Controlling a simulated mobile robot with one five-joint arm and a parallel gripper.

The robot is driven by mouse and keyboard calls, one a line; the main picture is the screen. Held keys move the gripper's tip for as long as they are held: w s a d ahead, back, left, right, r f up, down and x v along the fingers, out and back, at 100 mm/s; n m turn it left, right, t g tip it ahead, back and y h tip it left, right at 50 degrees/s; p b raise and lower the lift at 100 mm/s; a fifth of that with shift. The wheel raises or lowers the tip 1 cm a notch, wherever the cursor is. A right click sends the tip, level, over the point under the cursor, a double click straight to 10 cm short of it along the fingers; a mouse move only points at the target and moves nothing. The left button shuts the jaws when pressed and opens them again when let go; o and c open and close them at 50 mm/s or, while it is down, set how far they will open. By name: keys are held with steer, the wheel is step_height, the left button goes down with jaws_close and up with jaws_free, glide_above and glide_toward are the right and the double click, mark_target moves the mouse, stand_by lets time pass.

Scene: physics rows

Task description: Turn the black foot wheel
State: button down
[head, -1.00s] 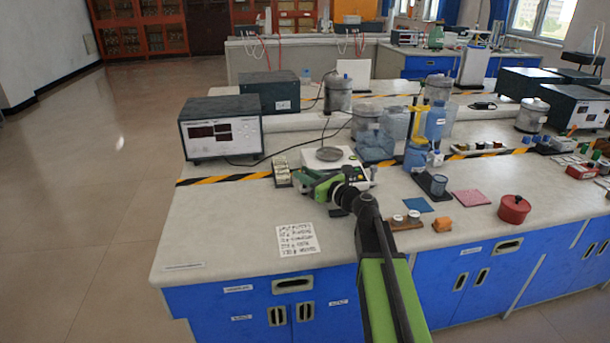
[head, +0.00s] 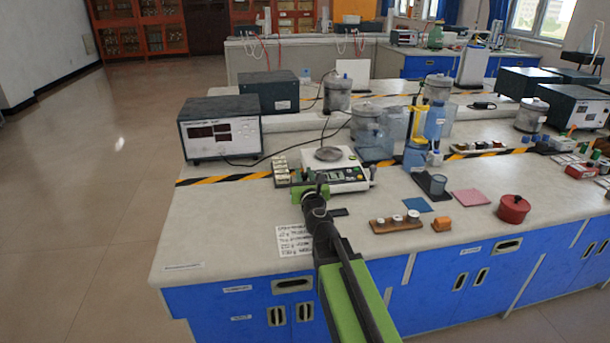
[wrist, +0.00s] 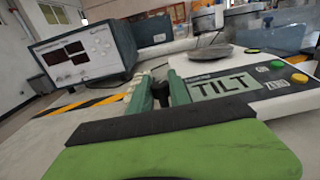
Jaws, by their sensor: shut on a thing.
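The white balance (head: 350,174) with a round metal pan (head: 328,154) stands on the near bench. In the wrist view its display (wrist: 228,86) reads "TILT". My gripper (head: 308,187) is low at the balance's front left corner. In the wrist view my gripper's two green fingers (wrist: 160,84) are on either side of a small dark knob, the black foot wheel (wrist: 161,94), and closed on it. The wheel's lower part is hidden by my gripper body. In the head view the wheel is hidden behind my gripper.
A cream rack (head: 281,170) stands left of the balance. A printed sheet (head: 292,240) lies in front. A wooden block with white-topped weights (head: 397,221) lies to the right. The bench's left front is clear.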

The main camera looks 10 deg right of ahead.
steer(key=shift+m+h, duration=0.5)
steer(key=shift+h, duration=0.2)
steer(key=c, duration=1.2)
jaws_free()
steer(key=shift+s, duration=0.1)
